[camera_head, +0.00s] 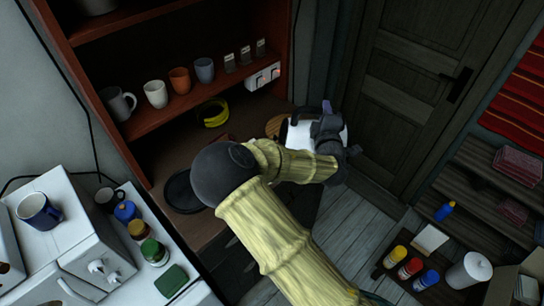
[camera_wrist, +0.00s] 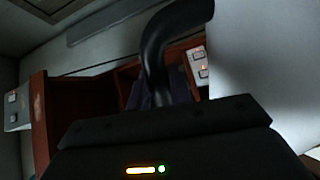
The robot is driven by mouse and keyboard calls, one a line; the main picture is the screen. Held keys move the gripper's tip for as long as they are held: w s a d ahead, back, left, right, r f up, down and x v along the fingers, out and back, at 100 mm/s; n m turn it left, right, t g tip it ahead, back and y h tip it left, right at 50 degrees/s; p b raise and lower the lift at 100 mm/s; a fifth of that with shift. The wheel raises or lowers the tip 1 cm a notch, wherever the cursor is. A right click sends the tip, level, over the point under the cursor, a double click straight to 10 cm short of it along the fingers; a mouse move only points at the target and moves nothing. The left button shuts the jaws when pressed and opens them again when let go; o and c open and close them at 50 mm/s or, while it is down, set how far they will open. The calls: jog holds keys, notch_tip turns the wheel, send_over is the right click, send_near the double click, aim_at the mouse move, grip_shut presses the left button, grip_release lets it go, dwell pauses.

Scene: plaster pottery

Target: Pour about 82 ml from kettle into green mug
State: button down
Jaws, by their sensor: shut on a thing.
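The kettle (camera_head: 301,134) is white with a dark handle. My gripper (camera_head: 325,126) is shut on it, and it is held near the right end of the wooden counter; my gripper and arm cover part of it. In the wrist view the kettle's white body (camera_wrist: 265,60) fills the right side, and its curved black handle (camera_wrist: 155,50) rises from behind my gripper (camera_wrist: 165,112). The kettle's spout and what is inside it are hidden. I cannot make out a clearly green mug. A dark blue mug (camera_head: 39,211) stands on the white appliance at the left.
A grey mug (camera_head: 118,103), white mug (camera_head: 156,94), orange mug (camera_head: 180,81) and blue-grey mug (camera_head: 204,70) stand on the shelf (camera_head: 150,123). A black pan (camera_head: 181,193) and yellow ring (camera_head: 213,113) lie below. Paint bottles (camera_head: 410,268) stand at lower right.

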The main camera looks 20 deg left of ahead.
jog(key=shift+s+a+r, duration=0.25)
jog(key=shift+a+r, duration=0.05)
jog(key=shift+w+d+r, duration=0.1)
jog(key=shift+w+d, duration=0.15)
dwell(0.4)
jog(key=shift+s+a+r+n+p, duration=0.15)
jog(key=shift+a+r+n, duration=0.15)
jog(key=shift+a, duration=0.1)
jog(key=shift+s+a+r+n+p, duration=0.15)
jog(key=shift+a+n, duration=0.15)
jog(key=shift+a, duration=0.1)
dwell(0.6)
jog(key=d+f+m+b, duration=0.1)
jog(key=d, duration=0.1)
jog(key=w+d+f+m+b, duration=0.1)
jog(key=d+f, duration=0.1)
jog(key=w+d+f+b, duration=0.1)
jog(key=f, duration=0.1)
jog(key=shift+d+f+m+b, duration=0.2)
jog(key=shift+d+m+b, duration=0.2)
jog(key=shift+w+d+r+m, duration=0.2)
jog(key=shift+d+r+m, duration=0.1)
jog(key=shift+r, duration=0.1)
jog(key=shift+d, duration=0.1)
jog(key=shift+w+d+m, duration=0.15)
jog(key=shift+d+m, duration=0.3)
jog(key=shift+m, duration=0.05)
